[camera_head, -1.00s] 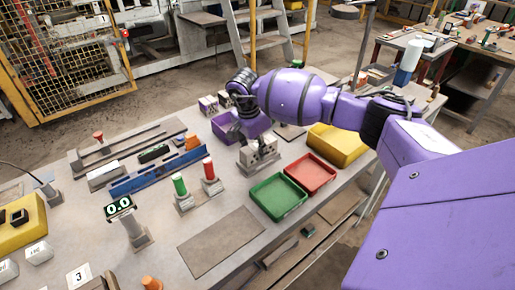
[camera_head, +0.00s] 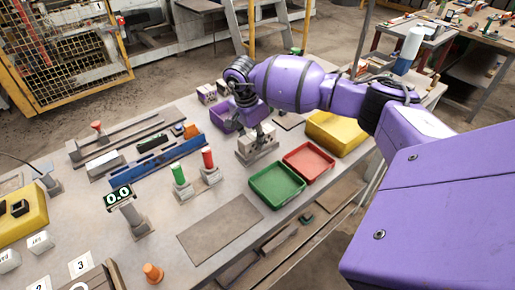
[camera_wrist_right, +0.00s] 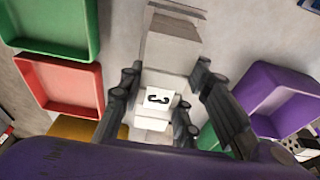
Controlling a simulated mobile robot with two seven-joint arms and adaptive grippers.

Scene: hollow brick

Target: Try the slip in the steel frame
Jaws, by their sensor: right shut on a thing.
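My right gripper (camera_head: 248,122) points down over a grey steel block, which I take for the steel frame (camera_head: 245,155), on the workbench. The gripper also shows in the right wrist view (camera_wrist_right: 166,92), its two dark fingers closed on a small white piece marked 3 (camera_wrist_right: 157,97), seemingly the slip. The grey frame (camera_wrist_right: 170,55) extends behind the piece there. I cannot tell whether the piece is inside the frame or just above it. My left gripper is not in view.
A green tray (camera_head: 277,198) and a red tray (camera_head: 318,150) sit in front of and right of the frame. A purple bin (camera_head: 222,118) is behind it and a yellow bin (camera_head: 345,132) right. Red and green cylinders stand left. A bare mat (camera_head: 220,228) lies in front.

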